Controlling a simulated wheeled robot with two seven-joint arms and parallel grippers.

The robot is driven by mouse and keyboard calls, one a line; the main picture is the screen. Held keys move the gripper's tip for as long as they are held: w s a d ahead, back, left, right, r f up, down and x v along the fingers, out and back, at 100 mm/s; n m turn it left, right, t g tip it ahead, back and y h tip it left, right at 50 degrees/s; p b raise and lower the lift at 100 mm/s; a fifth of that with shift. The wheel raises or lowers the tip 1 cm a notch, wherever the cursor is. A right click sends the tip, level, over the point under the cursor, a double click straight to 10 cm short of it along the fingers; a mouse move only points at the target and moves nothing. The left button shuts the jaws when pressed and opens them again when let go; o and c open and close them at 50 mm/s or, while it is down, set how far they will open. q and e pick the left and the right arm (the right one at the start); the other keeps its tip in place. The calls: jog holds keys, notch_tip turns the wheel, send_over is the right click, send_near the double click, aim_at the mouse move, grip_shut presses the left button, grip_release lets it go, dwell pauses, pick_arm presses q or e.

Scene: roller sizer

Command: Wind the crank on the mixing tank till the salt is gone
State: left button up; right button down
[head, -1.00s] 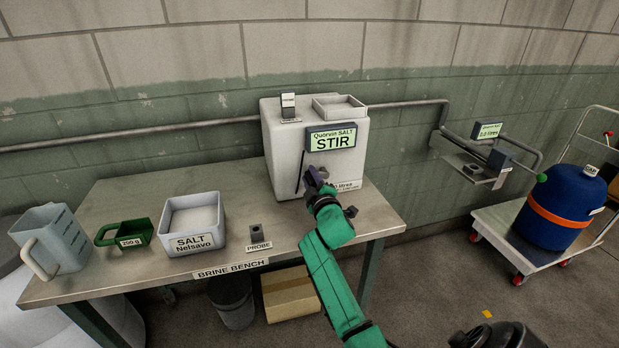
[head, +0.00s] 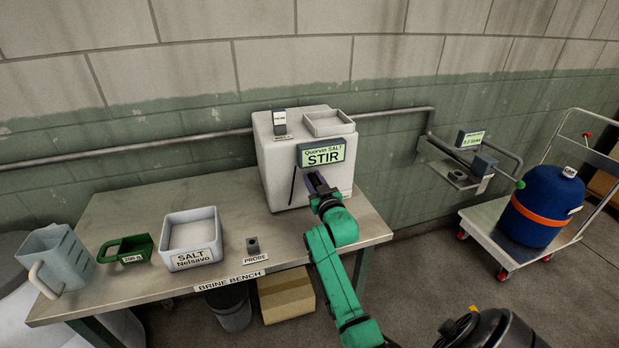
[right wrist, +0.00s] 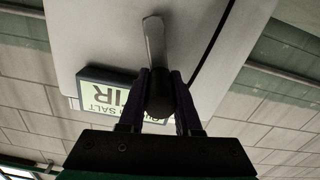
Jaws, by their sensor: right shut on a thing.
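The mixing tank (head: 279,170) is a pale box on the bench, against the wall. Its display (head: 322,154) reads "Quorvin SALT STIR". My right gripper (head: 318,184) is at the tank's front face, just below the display. In the right wrist view the crank (right wrist: 155,45) is a grey arm with a dark knob (right wrist: 160,95) at its end. My right gripper (right wrist: 160,100) is shut on that knob, one finger on each side. In the head view the gripper hides the crank. The inside of the tank does not show. My left gripper is in neither view.
On the brine bench (head: 125,212) stand a jug (head: 62,258), a green scoop (head: 128,248), a salt tub (head: 190,258) and a probe stand (head: 253,246). A blue barrel (head: 543,210) stands on a trolley (head: 485,225) at right. A cardboard box (head: 286,296) is under the bench.

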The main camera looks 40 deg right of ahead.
jog(key=shift+s+d+m+p, duration=0.15)
jog(key=shift+d+m+p, duration=0.3)
jog(key=shift+m, duration=0.45)
jog(key=c, duration=0.6)
grip_release()
jog(key=shift+s, duration=0.1)
jog(key=b+v, duration=0.2)
jog(key=v, duration=1.2)
jog(key=shift+s, duration=0.25)
jog(key=shift+a, duration=0.1)
